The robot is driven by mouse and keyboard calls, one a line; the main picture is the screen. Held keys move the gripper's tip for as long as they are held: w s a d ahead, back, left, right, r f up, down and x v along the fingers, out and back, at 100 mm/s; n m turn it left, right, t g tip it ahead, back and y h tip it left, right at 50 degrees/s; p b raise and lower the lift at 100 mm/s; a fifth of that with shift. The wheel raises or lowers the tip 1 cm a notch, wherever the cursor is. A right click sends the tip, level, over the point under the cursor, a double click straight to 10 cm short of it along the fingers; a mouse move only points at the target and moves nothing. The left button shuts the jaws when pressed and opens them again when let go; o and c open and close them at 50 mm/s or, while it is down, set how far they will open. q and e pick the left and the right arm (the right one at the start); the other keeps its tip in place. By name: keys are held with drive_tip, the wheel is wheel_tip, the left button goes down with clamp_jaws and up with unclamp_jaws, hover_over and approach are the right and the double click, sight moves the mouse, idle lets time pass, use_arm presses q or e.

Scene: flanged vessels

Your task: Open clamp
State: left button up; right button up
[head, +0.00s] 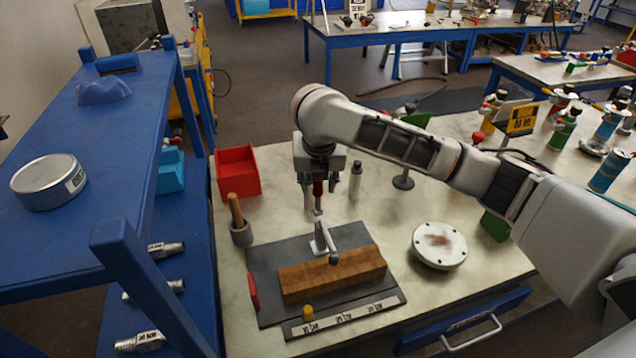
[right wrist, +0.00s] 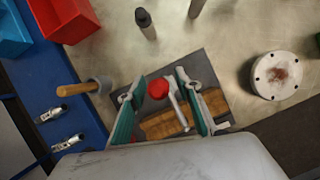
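The clamp (head: 321,238) is a grey metal toggle clamp. It stands on a dark plate (head: 262,262) behind a wooden block (head: 332,275), and its arm reaches over the block. Its red handle (head: 318,189) stands about upright. In the right wrist view the handle's red end (right wrist: 158,88) and the silver clamp arm (right wrist: 178,108) show between the fingers. My right gripper (head: 319,186) is above the clamp, pointing down, with its fingers apart on either side of the handle. It also shows open in the right wrist view (right wrist: 160,80); contact with the handle cannot be told. My left gripper is not in view.
A round white flange (head: 439,245) lies to the right. A blue shelf (head: 125,105) borders the bench at left.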

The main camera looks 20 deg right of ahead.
clamp_jaws()
drive_tip(key=shift+w, duration=0.2)
drive_tip(key=shift+w+f+g, duration=0.25)
drive_tip(key=shift+w+g, duration=0.7)
drive_tip(key=shift+g, duration=0.35)
drive_tip(key=shift+w+f+g, duration=0.25)
drive_tip(key=shift+w+g, duration=0.7)
drive_tip(key=shift+g, duration=0.35)
drive_tip(key=shift+w+f+g, duration=0.35)
drive_tip(key=shift+w+g, duration=0.2)
drive_tip(key=shift+g, duration=0.35)
unclamp_jaws()
